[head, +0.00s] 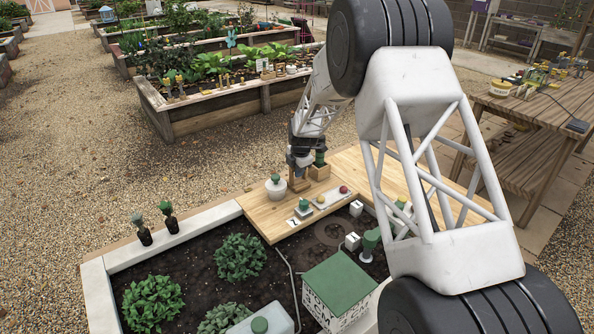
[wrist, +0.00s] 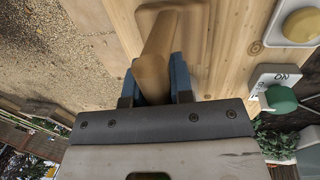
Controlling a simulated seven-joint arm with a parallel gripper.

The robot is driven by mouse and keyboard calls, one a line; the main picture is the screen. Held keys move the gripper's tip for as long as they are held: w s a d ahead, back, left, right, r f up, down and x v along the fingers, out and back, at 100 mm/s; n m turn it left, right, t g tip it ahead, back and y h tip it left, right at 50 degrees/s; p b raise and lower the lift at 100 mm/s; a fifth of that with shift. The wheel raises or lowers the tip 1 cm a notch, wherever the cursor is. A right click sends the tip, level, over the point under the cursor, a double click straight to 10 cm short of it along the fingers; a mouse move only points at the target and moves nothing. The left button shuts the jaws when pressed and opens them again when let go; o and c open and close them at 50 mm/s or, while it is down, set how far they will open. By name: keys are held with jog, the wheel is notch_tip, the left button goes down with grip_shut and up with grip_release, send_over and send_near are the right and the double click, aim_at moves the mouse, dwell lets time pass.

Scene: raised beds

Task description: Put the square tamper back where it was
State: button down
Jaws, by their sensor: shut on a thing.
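My gripper (head: 300,160) is over the wooden board (head: 265,218) at the bed's edge. In the wrist view its blue fingers (wrist: 156,82) are shut around the round wooden handle of the square tamper (wrist: 160,45).
A green knob (head: 303,204), also in the wrist view (wrist: 280,98), and a pale strip with yellow and red knobs (head: 333,199) are in front. A green-roofed house (head: 340,283) stands in the soil.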

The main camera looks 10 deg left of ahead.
aim_at(301, 184)
jog(key=c, duration=1)
grip_release()
jog(key=shift+f, duration=0.1)
jog(key=shift+r, duration=0.2)
notch_tip(301, 184, up, 12)
jog(key=s+d, duration=0.1)
jog(key=shift+s+d+f, duration=0.15)
jog(key=shift+s+d, duration=0.15)
jog(key=shift+s, duration=0.05)
jog(key=shift+d, duration=0.1)
